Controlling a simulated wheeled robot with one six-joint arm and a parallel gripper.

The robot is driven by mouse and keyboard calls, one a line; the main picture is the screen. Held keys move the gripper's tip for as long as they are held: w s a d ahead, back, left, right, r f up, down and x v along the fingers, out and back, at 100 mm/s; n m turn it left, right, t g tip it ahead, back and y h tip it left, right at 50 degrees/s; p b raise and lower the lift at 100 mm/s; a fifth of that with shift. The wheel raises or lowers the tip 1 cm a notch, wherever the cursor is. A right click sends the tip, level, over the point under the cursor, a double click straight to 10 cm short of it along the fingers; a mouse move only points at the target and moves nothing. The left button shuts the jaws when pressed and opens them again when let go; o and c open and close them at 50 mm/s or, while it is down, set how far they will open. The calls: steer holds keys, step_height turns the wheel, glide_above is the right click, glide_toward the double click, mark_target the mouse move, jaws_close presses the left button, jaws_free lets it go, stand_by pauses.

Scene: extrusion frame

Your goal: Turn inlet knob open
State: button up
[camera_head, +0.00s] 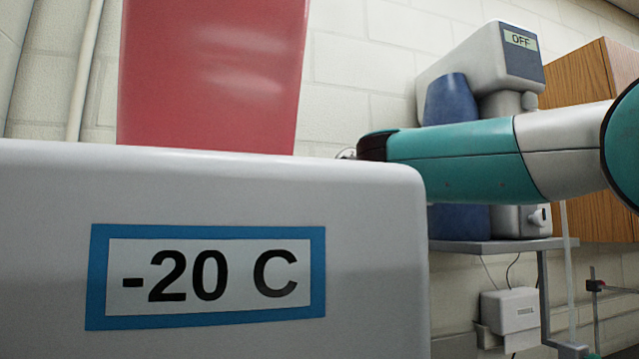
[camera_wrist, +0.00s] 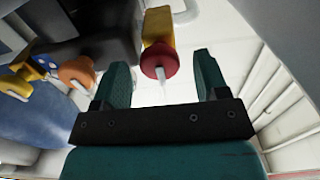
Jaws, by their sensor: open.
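In the wrist view, a yellow block with a round red knob-like end (camera_wrist: 159,61) and a white pointed tip shows between my fingertips. An orange round knob-like part (camera_wrist: 78,71) with a white tip shows further left. A yellow and blue part (camera_wrist: 24,69) sits at the far left edge. No label shows which of these is the inlet knob. My gripper (camera_wrist: 161,68) is open, its two teal fingers apart on either side of the red end. I cannot tell the depth between them. In the head view, my gripper is hidden behind the white box.
A white box labelled -20 C (camera_head: 385,250) fills the head view's lower left, with a red container (camera_head: 212,75) behind its top edge. A machine reading OFF (camera_head: 475,65) stands on a shelf (camera_head: 495,245). A wooden cabinet (camera_head: 580,80) is at right.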

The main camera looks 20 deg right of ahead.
steer(key=shift+w, duration=0.65)
steer(key=c, duration=0.9)
